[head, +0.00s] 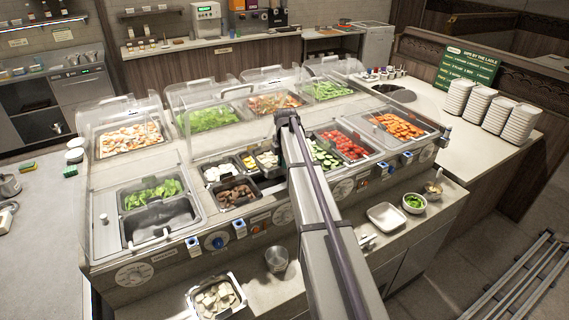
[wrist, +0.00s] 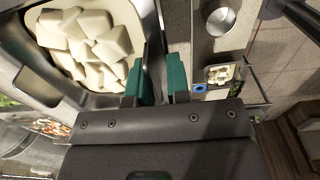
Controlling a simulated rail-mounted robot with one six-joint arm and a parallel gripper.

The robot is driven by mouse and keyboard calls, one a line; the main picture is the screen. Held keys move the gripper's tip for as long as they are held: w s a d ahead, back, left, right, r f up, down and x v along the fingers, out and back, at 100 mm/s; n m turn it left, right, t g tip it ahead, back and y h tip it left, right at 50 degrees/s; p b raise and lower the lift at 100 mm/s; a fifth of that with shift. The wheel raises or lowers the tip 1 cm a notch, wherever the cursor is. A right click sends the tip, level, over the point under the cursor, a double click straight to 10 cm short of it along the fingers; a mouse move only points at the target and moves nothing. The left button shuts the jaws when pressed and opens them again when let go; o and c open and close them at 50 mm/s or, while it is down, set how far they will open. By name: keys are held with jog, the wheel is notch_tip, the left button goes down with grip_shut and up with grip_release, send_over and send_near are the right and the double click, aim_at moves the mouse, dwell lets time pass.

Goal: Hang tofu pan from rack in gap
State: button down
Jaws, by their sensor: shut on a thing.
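The tofu pan (wrist: 45,88) is a metal pan of white cubes, large and close in the wrist view. My gripper (wrist: 161,75) has its green fingers on either side of the pan's right wall and is shut on it. In the head view white cubes (head: 267,160) show just left of my arm's end, over the group of small pans. My arm hides my fingertips and part of this pan there. I cannot tell whether the tofu pan's rim touches the rack.
An empty metal well (head: 160,222) lies at the left, beside greens (head: 150,193). Clear guards (head: 205,90) stand over the back pans. A metal cup (head: 277,260) and another pan of pale pieces (head: 216,299) stand on the front ledge. A white tray (head: 386,216) is right of my arm.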

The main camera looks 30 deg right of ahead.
aim_at(285, 190)
jog(key=shift+f+b, duration=5.05)
jog(key=shift+f, duration=0.25)
jog(key=shift+f+b, duration=0.35)
jog(key=shift+b, duration=0.05)
jog(key=shift+s, duration=0.15)
jog(key=c, duration=1.4)
grip_release()
jog(key=shift+s+a+f, duration=0.1)
jog(key=shift+o, duration=1.2)
jog(key=shift+r, duration=0.3)
jog(key=shift+o, duration=0.8)
notch_tip(285, 190, up, 11)
jog(key=p, duration=1.1)
jog(key=shift+f, duration=0.25)
